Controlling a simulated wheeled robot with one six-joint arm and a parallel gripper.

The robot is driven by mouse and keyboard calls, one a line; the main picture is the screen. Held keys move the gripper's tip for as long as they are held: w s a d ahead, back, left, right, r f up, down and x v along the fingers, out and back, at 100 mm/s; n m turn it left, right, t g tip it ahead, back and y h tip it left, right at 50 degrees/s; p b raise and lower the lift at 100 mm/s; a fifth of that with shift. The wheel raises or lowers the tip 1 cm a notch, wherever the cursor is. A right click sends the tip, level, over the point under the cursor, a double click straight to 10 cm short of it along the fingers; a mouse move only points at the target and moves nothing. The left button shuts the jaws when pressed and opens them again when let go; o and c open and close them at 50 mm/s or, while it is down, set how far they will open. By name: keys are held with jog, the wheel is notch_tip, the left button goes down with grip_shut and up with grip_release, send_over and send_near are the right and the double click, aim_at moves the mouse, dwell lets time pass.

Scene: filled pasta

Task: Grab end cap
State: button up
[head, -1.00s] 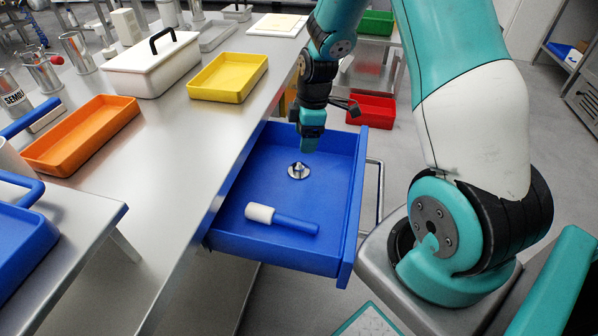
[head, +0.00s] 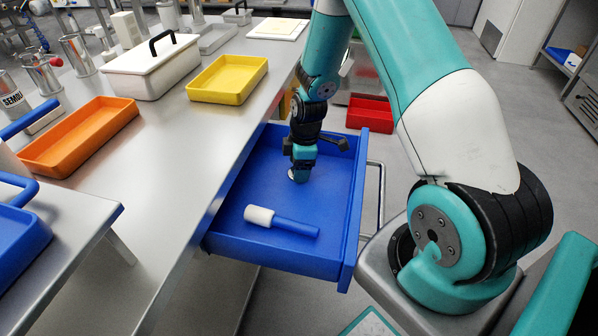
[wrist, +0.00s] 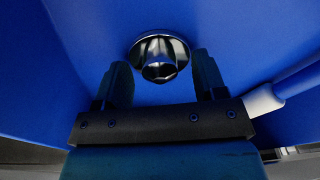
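The end cap (wrist: 160,56) is a shiny metal disc with a raised knob, lying on the floor of the open blue drawer (head: 240,240). In the head view my gripper hides most of it, and only a sliver of its rim (head: 292,175) shows. My gripper (head: 299,176) points down into the drawer right over the cap. In the wrist view my gripper (wrist: 163,78) has its two dark fingers apart, one on each side of the cap's knob, with gaps between. Whether the fingertips reach the drawer floor I cannot tell.
A white-headed tool with a blue handle (head: 296,227) lies in the drawer, nearer the front. The drawer walls surround my gripper. Yellow (head: 228,97) and orange (head: 80,150) trays and a white lidded box (head: 150,84) stand on the steel counter. A red bin (head: 370,112) is behind the drawer.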

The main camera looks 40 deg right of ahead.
jog(key=c, duration=1)
jog(key=shift+o, duration=0.2)
